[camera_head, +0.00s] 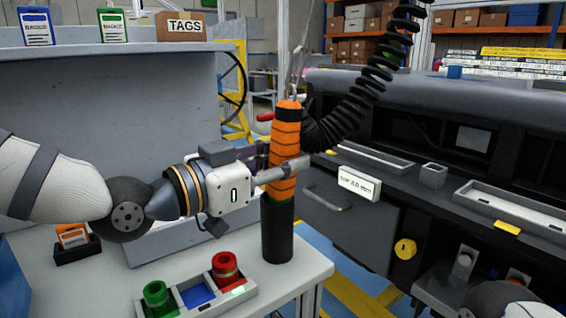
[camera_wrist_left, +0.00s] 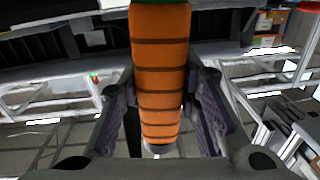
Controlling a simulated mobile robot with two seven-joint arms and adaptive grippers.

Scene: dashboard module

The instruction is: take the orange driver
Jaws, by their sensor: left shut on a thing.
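The orange driver (camera_head: 284,135) stands upright, with an orange ribbed grip banded in black. A hook and cable run up from its top. Its lower end meets a black cylindrical holder (camera_head: 277,228) at the table's corner; I cannot tell how far it sits inside. My left gripper (camera_head: 284,174) comes from the left and is shut around the lower part of the orange grip. In the left wrist view the grip (camera_wrist_left: 160,65) runs between the two fingers (camera_wrist_left: 162,115). My right gripper is not clearly in view.
A black coiled hose (camera_head: 372,75) hangs close behind the driver. The dark dashboard module (camera_head: 420,130) fills the right.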

